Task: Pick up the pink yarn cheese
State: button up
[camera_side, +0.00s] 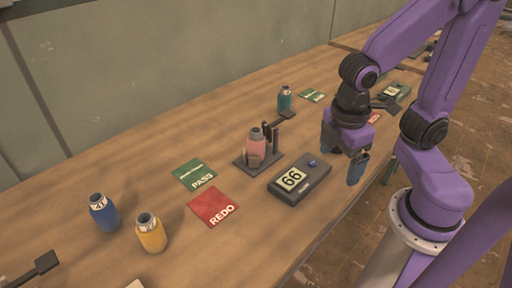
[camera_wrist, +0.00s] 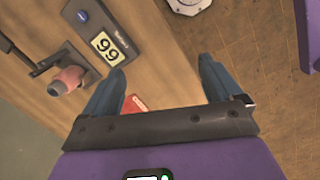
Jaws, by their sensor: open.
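The pink object (camera_side: 256,144) looks like a small bottle with a grey cap, not a cheese. It stands upright in a dark holder (camera_side: 241,160) at the middle of the bench, and it also shows at the left of the wrist view (camera_wrist: 67,80). My gripper (camera_side: 342,160) is open and empty. It hangs to the right of the pink bottle, past the display box, near the bench's front edge.
A dark display box (camera_side: 300,178) lies between the holder and my gripper. Green PASS (camera_side: 194,174) and red REDO (camera_side: 214,206) cards lie left of it. Blue (camera_side: 104,213), yellow (camera_side: 151,233) and teal (camera_side: 284,99) bottles stand around. A wall (camera_side: 150,75) runs along the back.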

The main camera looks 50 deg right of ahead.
jog(key=w+a+f+n+t+h, duration=0.1)
jog(key=w+a+f+n+h, duration=0.2)
jog(key=w, duration=0.6)
jog(key=w+a+f+n+h, duration=0.1)
jog(key=w+a+f+h, duration=0.4)
jog(key=w, duration=0.4)
jog(key=n+t+h, duration=0.3)
jog(key=n+h, duration=0.1)
jog(key=h, duration=0.3)
send_near(251, 150)
jog(key=v, duration=0.3)
jog(key=f+v, duration=0.1)
jog(key=shift+s+a+r, duration=0.1)
jog(key=shift+s+a, duration=0.1)
jog(key=shift+s, duration=0.15)
jog(key=shift+w+f+h, duration=0.1)
jog(key=shift+f+h, duration=0.3)
jog(key=shift+h, duration=0.1)
jog(key=x, duration=1.7)
jog(key=shift+w+d+r, duration=0.15)
jog(key=shift+w, duration=0.2)
jog(key=c, duration=1.2)
jog(key=shift+o, duration=0.2)
jog(key=shift+r, duration=0.1)
